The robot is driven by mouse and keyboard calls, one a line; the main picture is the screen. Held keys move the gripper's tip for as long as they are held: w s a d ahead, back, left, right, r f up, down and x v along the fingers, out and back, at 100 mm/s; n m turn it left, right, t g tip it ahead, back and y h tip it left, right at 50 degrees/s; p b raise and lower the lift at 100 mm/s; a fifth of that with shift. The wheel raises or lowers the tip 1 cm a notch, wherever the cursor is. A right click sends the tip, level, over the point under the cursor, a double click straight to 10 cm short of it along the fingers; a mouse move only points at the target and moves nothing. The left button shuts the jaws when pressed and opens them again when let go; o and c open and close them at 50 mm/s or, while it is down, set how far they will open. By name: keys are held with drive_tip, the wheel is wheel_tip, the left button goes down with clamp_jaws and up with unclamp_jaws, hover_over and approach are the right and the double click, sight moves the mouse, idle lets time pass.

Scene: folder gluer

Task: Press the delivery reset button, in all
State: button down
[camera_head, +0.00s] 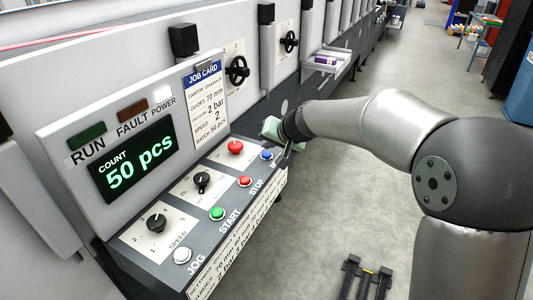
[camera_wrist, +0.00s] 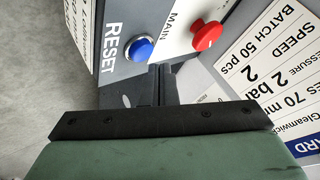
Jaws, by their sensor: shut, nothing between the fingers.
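The blue reset button (camera_head: 267,154) sits at the far right end of the grey control panel (camera_head: 207,239). In the wrist view the blue button (camera_wrist: 139,47) has a silver collar and stands beside the word RESET. My gripper (camera_wrist: 158,72) is shut and empty, its dark fingertips just below the button in that picture and apart from it there. In the head view my gripper (camera_head: 284,158) is at the right end of the panel, close to the blue button, and its fingers partly hide the label there. The button does not look covered by the fingers.
A red main knob (camera_head: 235,147) is beside the blue button; it also shows in the wrist view (camera_wrist: 207,35). Red stop (camera_head: 244,181), green start (camera_head: 217,213) and white jog (camera_head: 182,255) buttons line the front. The display (camera_head: 134,160) reads 50 pcs.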

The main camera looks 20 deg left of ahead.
sight(269, 155)
drive_tip(key=shift+f, duration=0.1)
idle(0.4)
drive_tip(key=shift+f+b, duration=0.35)
drive_tip(key=shift+b, duration=0.25)
drive_tip(key=shift+f+b, duration=0.55)
drive_tip(key=shift+b, duration=0.05)
idle(0.7)
drive_tip(key=shift+r, duration=0.15)
drive_tip(key=shift+r+p, duration=0.6)
drive_tip(key=shift+r, duration=0.2)
wheel_tip(269, 155, up, 5)
drive_tip(key=p, duration=0.3)
idle(0.7)
